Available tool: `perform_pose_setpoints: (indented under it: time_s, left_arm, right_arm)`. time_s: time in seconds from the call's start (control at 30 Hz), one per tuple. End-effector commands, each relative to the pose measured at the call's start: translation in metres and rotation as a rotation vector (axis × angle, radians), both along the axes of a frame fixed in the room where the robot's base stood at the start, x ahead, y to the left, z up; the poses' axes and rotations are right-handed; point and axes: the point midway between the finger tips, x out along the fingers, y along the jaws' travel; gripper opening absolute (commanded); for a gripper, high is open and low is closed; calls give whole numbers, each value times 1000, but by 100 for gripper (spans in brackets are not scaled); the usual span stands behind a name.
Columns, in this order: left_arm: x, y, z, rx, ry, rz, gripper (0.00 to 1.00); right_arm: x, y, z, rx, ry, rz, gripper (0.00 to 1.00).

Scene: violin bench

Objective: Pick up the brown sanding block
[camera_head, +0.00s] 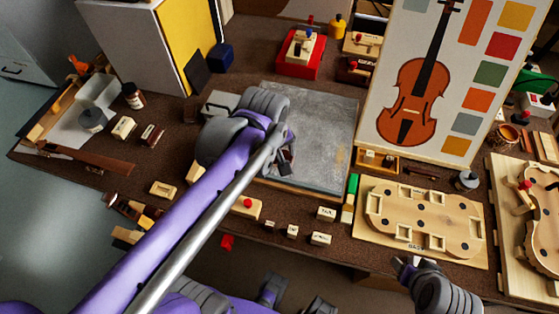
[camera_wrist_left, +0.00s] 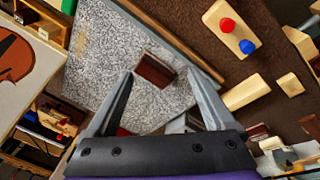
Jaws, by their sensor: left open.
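The brown sanding block (camera_wrist_left: 155,70) is a small dark reddish-brown block on a grey speckled slab (camera_wrist_left: 100,50). In the head view the block (camera_head: 286,168) shows only partly, beside my left gripper (camera_head: 283,150), and the slab (camera_head: 325,130) lies under both. In the left wrist view my left gripper (camera_wrist_left: 160,76) is open, with one finger on each side of the block's picture. I see no grip on the block; the height of the fingertips above it is hard to judge. My right gripper (camera_head: 402,267) is at the bottom right, away from the block.
A violin picture board (camera_head: 375,120) stands right of the slab. A wooden violin-shaped form (camera_head: 425,215) lies at the front right. Small pale wooden blocks (camera_head: 326,213) line the bench's front. A red base with a wooden piece (camera_head: 300,55) stands behind the slab.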

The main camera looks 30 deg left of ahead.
Motion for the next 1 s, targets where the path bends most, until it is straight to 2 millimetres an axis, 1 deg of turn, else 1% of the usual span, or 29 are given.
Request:
perform_pose_setpoints:
  time_s: [0.03,0.1,0.2,0.33,0.47,0.7,0.8,0.93,1.0]
  left_arm:
    - [15,8,-5,-27,37,141,88]
    - [30,16,-6,-60,84,340,88]
    - [48,27,-9,-88,137,573,88]
    - [61,35,-12,-103,178,765,88]
    - [65,38,-18,-105,193,836,88]
    - [66,38,-55,-107,193,841,88]
    - [66,38,-65,-107,192,840,88]
    - [67,37,-73,-107,192,839,88]
    - [70,36,-82,-106,192,838,88]
  right_arm:
    - [-2,0,-11,0,4,0,61]
    - [-3,0,-18,0,7,0,61]
    - [-4,0,-25,0,9,0,61]
    - [-5,0,-30,0,11,0,61]
    - [-5,0,-32,0,11,0,61]
    - [-6,0,-36,0,13,0,61]
    - [-6,0,-37,0,13,0,61]
    - [-6,0,-38,0,14,0,61]
    - [-6,0,-39,0,14,0,61]
